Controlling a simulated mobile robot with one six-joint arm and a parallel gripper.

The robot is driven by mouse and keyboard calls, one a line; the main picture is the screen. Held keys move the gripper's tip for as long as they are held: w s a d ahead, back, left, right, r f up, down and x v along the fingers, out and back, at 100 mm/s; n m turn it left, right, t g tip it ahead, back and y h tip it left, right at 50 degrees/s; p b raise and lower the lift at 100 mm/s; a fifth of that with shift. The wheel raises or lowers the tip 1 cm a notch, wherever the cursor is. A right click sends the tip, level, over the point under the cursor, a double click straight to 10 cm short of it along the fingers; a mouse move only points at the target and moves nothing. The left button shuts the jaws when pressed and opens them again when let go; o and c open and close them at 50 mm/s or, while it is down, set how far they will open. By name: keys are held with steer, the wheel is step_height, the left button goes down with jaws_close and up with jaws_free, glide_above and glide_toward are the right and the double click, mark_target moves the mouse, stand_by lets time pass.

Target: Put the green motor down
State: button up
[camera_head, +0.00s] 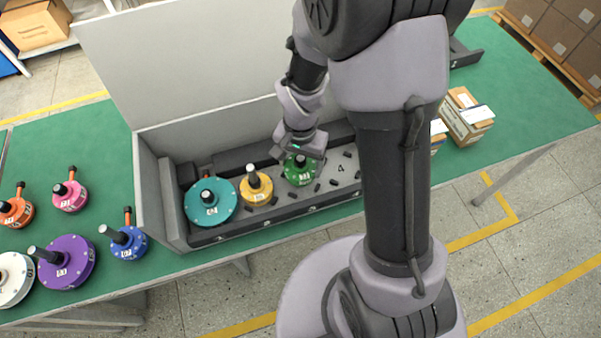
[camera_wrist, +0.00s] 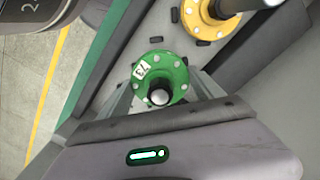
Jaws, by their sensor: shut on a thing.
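The green motor (camera_head: 299,171) is a round green hub with a black shaft, in the grey case to the right of the yellow motor. It also shows in the wrist view (camera_wrist: 174,72), with a white label on its rim. My gripper (camera_head: 298,157) is above it, its fingers (camera_wrist: 160,97) on either side of the shaft and shut on the motor. The motor is at or just above the case floor; I cannot tell if it touches. The grey case (camera_head: 165,205) stands open on the green table.
A teal motor (camera_head: 210,203) and a yellow motor (camera_head: 256,188) sit in the case to the left. Orange, pink, blue, purple and white motors stand on the green table (camera_head: 100,130). Cardboard boxes (camera_head: 466,115) are at the right. The case lid (camera_head: 200,60) stands up behind.

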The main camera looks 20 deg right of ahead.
steer(key=shift+f+b, duration=0.7)
steer(key=shift+f, duration=1.05)
steer(key=o, duration=2.1)
step_height(320, 180, up, 13)
steer(key=p, duration=0.5)
steer(key=shift+r, duration=0.15)
step_height(320, 180, up, 9)
steer(key=n+t, duration=0.1)
steer(key=t, duration=0.1)
glide_above(301, 171)
steer(key=s+a+r+t, duration=0.1)
steer(key=s+r, duration=0.2)
steer(key=s+a+r+n+t+y, duration=0.1)
steer(key=s+r, duration=0.2)
steer(key=s, duration=0.1)
steer(key=s+a+r+n+t+y, duration=0.1)
steer(key=s+r, duration=0.2)
steer(key=s, duration=0.1)
steer(key=shift+a+r+t, duration=0.2)
steer(key=shift+r+t, duration=0.2)
